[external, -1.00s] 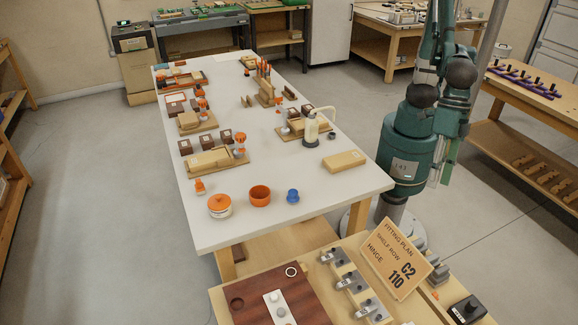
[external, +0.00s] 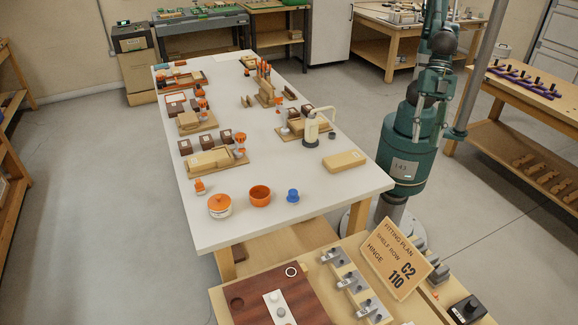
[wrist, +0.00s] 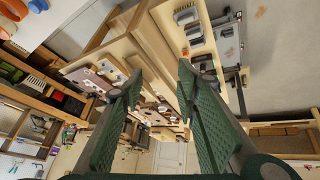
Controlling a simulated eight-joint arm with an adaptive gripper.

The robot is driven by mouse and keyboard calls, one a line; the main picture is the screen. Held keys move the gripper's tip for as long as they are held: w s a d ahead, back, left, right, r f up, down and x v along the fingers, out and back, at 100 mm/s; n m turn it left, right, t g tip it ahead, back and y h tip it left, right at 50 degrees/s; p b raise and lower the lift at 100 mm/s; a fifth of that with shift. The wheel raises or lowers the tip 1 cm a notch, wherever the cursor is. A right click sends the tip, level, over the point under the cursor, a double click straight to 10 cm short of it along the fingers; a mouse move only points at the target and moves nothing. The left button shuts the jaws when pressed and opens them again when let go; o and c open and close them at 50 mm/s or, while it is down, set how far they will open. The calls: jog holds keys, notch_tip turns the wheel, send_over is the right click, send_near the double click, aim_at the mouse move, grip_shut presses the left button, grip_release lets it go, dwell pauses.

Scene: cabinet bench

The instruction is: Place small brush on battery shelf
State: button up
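I cannot pick out the small brush or the battery shelf for certain in either view. My gripper (wrist: 160,70) shows in the wrist view as two green, ridged fingers with a clear gap between the tips. It is open, and I see nothing held between the fingers. It points towards wooden benches and shelving, seen at a steep tilt. In the external view my gripper cannot be made out; only my green arm shows at the upper right.
A fitting-plan sign (external: 397,258) stands on the front bench.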

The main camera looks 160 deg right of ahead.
jog(key=s+m, duration=0.1)
jog(key=s, duration=0.1)
jog(key=s+d+m+t, duration=0.1)
jog(key=s+m, duration=0.1)
jog(key=shift+s+d+f, duration=0.1)
jog(key=shift+s+f, duration=0.1)
jog(key=shift+s, duration=0.05)
